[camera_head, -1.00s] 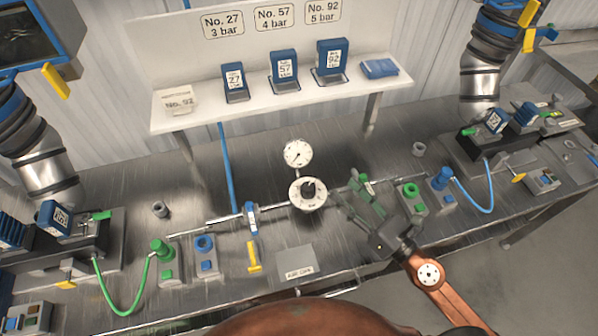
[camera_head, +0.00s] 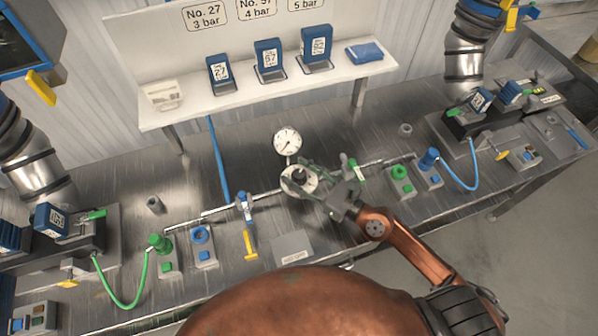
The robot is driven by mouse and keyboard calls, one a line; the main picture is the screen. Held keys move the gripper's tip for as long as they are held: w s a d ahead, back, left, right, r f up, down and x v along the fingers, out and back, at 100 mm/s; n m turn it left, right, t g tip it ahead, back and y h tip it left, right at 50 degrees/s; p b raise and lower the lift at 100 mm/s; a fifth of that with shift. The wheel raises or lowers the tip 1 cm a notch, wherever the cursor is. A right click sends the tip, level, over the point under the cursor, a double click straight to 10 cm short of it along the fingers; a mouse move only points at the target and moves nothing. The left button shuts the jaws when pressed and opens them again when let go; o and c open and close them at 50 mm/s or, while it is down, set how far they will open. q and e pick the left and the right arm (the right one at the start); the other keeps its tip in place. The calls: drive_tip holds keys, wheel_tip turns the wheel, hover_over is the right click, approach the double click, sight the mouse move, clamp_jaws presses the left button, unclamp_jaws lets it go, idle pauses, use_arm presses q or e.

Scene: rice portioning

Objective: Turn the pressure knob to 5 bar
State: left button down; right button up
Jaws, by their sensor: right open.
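The pressure knob (camera_head: 299,177) is a dark knob on a round white dial (camera_head: 287,184) at the middle of the metal workbench. A white pressure gauge (camera_head: 288,142) with a needle stands just behind it; its scale is too small to read. My right gripper (camera_head: 307,180) is open, with its green-tipped fingers at the dial and around or beside the knob; I cannot tell whether they touch it. The gripper hides the dial's right part. My left gripper is not in view.
A white shelf (camera_head: 190,108) behind holds several blue cartridges, with 3, 4 and 5 bar signs above. Green and blue buttons (camera_head: 400,180) stand to the right.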

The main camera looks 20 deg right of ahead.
drive_tip(key=c, duration=1.2)
drive_tip(key=shift+r+p, duration=0.15)
drive_tip(key=shift+p, duration=0.35)
drive_tip(key=m+t+h+p, duration=0.1)
drive_tip(key=m+h+p, duration=0.2)
drive_tip(key=p, duration=0.3)
drive_tip(key=m+t+h+p, duration=0.2)
drive_tip(key=h+p, duration=0.3)
drive_tip(key=p, duration=0.1)
drive_tip(key=shift+r+m+p, duration=0.1)
drive_tip(key=shift+m+p, duration=0.2)
drive_tip(key=shift+m, duration=0.1)
drive_tip(key=m+h+p, duration=0.1)
drive_tip(key=h, duration=0.1)
drive_tip(key=shift+h, duration=0.3)
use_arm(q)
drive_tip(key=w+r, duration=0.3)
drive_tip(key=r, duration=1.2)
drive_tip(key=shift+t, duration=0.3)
use_arm(e)
drive_tip(key=shift+f+m+h, duration=0.2)
drive_tip(key=shift+m+h, duration=0.8)
drive_tip(key=shift+h, duration=0.3)
use_arm(q)
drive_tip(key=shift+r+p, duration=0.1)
drive_tip(key=shift+p, duration=0.2)
